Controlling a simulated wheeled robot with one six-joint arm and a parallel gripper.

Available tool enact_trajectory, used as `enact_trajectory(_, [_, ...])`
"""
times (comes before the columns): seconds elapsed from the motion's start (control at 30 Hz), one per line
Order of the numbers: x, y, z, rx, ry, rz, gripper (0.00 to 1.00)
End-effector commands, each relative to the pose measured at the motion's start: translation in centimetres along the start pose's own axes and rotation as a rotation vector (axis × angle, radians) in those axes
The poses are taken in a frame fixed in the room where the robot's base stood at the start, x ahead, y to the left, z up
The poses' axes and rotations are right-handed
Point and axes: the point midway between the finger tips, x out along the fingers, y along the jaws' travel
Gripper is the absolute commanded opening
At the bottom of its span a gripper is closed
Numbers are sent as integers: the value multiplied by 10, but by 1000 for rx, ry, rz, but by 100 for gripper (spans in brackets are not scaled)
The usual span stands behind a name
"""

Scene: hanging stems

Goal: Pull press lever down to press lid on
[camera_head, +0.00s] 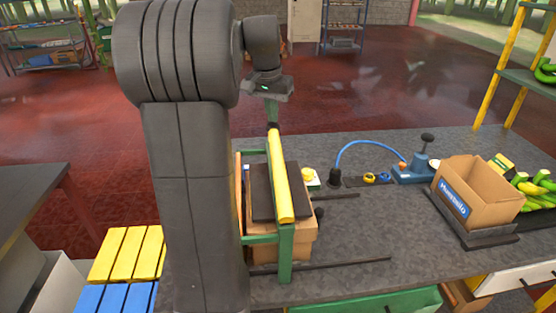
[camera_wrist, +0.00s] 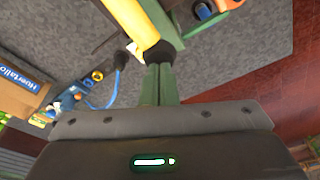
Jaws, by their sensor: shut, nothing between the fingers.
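The press has a green frame (camera_head: 285,255) on the grey bench, with a yellow lever bar (camera_head: 281,175) along its top. In the wrist view the yellow bar (camera_wrist: 130,18) ends near a dark round knob (camera_wrist: 158,52). A dark flat panel (camera_head: 262,193) lies over a cardboard box (camera_head: 301,245) inside the frame; I cannot tell whether it is the lid or a press plate. My gripper (camera_head: 273,122) is shut and empty, pointing down at the bar's far end. In the wrist view its green fingers (camera_wrist: 159,70) meet the knob; contact is unclear.
An open cardboard box (camera_head: 476,193) stands on a dark stand at right, beside a tray of green-yellow fruit (camera_head: 538,190). A blue device (camera_head: 412,172) and a blue hose (camera_head: 365,143) lie behind. The bench middle is mostly clear.

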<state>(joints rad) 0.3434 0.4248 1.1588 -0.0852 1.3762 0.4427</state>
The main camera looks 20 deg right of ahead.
Motion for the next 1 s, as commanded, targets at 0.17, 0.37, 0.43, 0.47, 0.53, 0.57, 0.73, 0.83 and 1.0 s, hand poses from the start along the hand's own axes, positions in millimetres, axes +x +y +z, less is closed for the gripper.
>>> enact_trajectory(0.17, [6, 0, 1, 0, -1, 0, 0])
enact_trajectory(0.37, [12, 0, 3, 0, -2, 1, 0])
enact_trajectory(0.43, [14, 0, 3, 0, -2, 1, 0])
enact_trajectory(0.47, [15, 0, 3, 0, -2, 1, 0])
enact_trajectory(0.53, [18, 0, 4, 0, -2, 1, 0])
enact_trajectory(0.57, [18, 0, 4, 0, -2, 1, 0])
enact_trajectory(0.73, [24, 0, 5, 0, -1, 1, 0])
enact_trajectory(0.83, [26, 0, 6, 0, -1, 1, 0])
enact_trajectory(1.0, [25, 0, 5, 0, -1, 0, 0])
